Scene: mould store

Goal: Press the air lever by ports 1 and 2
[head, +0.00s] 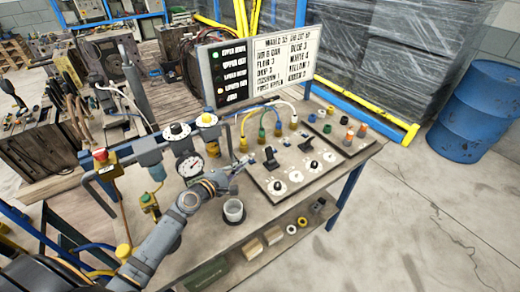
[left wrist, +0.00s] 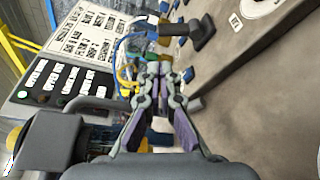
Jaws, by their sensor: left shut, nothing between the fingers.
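A grey panel board (head: 290,182) lies on the bench with two black levers. The near-left black lever (head: 270,158) stands beside the yellow and green hose ports; the other black lever (head: 307,144) is farther right. My left gripper (head: 236,168) is shut and empty, just left of the board and apart from the near-left lever. In the left wrist view its fingertips (left wrist: 165,72) meet, with a black lever (left wrist: 202,34) beyond them to the upper right. Port numbers are too small to read. My right gripper is in neither view.
A sign board (head: 257,65) stands behind the panel. A pressure gauge (head: 189,165) and regulators are left of my gripper. Coloured hoses (head: 262,118) arch behind the levers. A blue drum (head: 475,110) stands on the floor.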

